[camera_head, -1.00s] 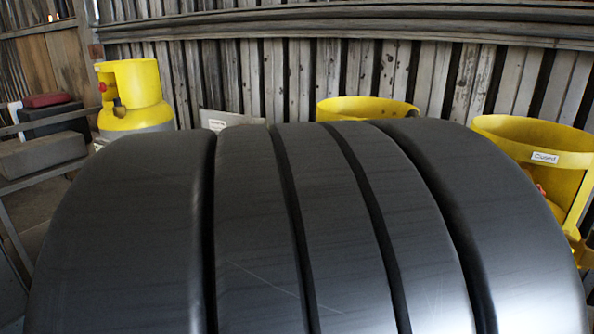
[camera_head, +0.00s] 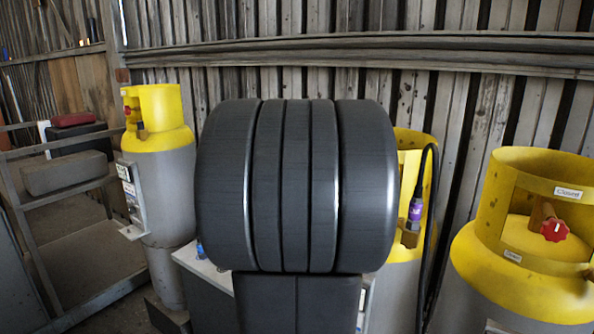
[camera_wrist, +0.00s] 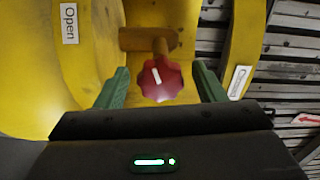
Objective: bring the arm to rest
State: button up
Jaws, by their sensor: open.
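In the wrist view my gripper (camera_wrist: 162,76) has two green fingers spread apart. A red scalloped knob (camera_wrist: 155,88) with a white mark shows between them, with a gap on each side. The knob is on a brown valve body (camera_wrist: 150,40) inside a yellow collar (camera_wrist: 85,75) labelled "Open" and "Closed". I cannot tell how far the knob is from the fingertips. In the head view my own dark, segmented arm part fills the middle and my gripper is not visible.
Grey cylinders with yellow tops stand at left (camera_head: 168,190), behind my arm (camera_head: 408,285) and at right (camera_head: 520,225); the right one has a red knob (camera_head: 555,230). A black hose (camera_head: 432,200) hangs by the middle cylinder. A metal shelf (camera_head: 60,195) stands far left, before a plank wall.

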jog(key=shift+x, duration=1.7)
